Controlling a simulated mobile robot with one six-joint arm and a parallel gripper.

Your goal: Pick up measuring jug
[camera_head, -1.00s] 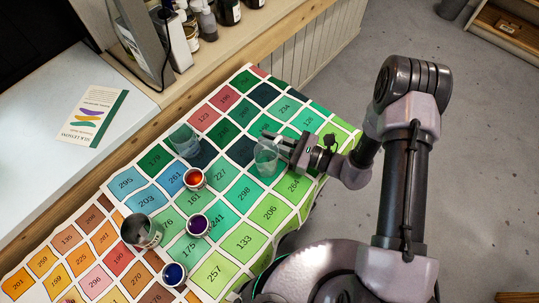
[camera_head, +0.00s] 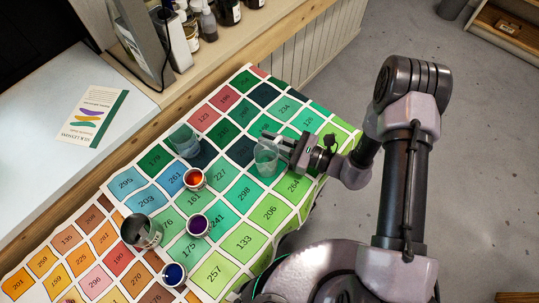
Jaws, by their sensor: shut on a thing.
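A clear, see-through jug (camera_head: 266,160) stands upright on the colour-chart cloth (camera_head: 247,244), at the right part of the table. My gripper (camera_head: 277,146) reaches in from the right and is shut on the jug near its upper part. The jug's base appears to be at the cloth; I cannot tell whether it is lifted at all. The far finger is partly seen behind the jug's rim.
A second clear vessel (camera_head: 186,141) stands to the left. Small pots of orange (camera_head: 195,179), purple (camera_head: 198,225) and blue (camera_head: 174,274) dye and a metal cup (camera_head: 142,231) stand nearer. Bottles (camera_head: 208,22) line the back. A leaflet (camera_head: 94,115) lies at left.

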